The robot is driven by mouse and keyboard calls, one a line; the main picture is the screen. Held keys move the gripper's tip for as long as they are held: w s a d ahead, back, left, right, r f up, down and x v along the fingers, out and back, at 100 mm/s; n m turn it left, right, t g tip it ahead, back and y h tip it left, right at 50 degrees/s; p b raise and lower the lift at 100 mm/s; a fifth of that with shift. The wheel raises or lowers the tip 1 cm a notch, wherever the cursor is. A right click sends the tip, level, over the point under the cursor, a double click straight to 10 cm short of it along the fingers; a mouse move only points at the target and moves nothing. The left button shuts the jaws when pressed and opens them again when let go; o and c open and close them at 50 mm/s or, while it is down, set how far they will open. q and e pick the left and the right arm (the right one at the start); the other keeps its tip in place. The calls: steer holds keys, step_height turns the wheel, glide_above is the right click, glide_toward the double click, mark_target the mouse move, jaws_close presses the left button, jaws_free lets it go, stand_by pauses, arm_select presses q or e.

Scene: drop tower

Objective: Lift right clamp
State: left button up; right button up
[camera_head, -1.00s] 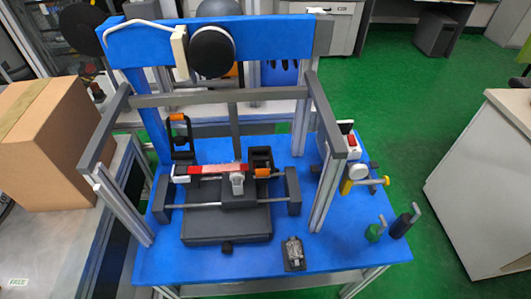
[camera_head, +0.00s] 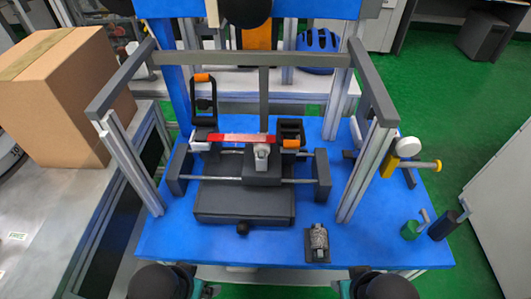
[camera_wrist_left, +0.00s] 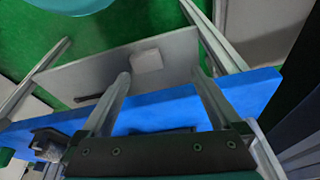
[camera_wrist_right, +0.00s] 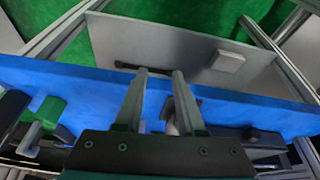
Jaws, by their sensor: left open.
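The right clamp (camera_head: 291,132) is black with an orange handle end. It lies folded down at the right end of the red bar (camera_head: 241,138). The left clamp (camera_head: 203,98), with an orange top, stands upright at the bar's left end. My left gripper shows in the left wrist view (camera_wrist_left: 160,75) with its fingers apart and nothing between them. My right gripper shows in the right wrist view (camera_wrist_right: 160,74), also with parted fingers and empty. Both arms are at the bottom edge of the head view, in front of the table and well away from the clamps.
The blue table (camera_head: 210,252) carries a grey frame (camera_head: 250,60) with posts around the clamps. A small metal part on a dark plate (camera_head: 318,243) lies at the front. A yellow knob fixture (camera_head: 405,163) and a green cylinder (camera_head: 411,229) stand at right. A cardboard box (camera_head: 65,95) is at left.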

step_height(320, 180, up, 5)
steer(key=w+m+t, duration=0.3)
arm_select(q)
step_height(320, 180, down, 18)
steer(key=s+b, duration=0.1)
steer(key=s, duration=0.2)
arm_select(e)
steer(key=m+t+y, duration=0.6)
steer(key=m+t, duration=0.3)
steer(key=m, duration=0.3)
glide_toward(294, 148)
steer(key=v, duration=0.4)
steer(key=b+x, duration=0.2)
steer(key=x, duration=1.1)
steer(key=shift+w+b, duration=0.1)
steer(key=shift+b, duration=0.3)
arm_select(q)
steer(key=w+r, duration=0.3)
steer(key=r, duration=0.3)
steer(key=shift+w+d+r, duration=0.15)
arm_select(e)
steer(key=shift+x, duration=0.95)
steer(key=shift+a, duration=0.1)
steer(key=shift+c, duration=0.2)
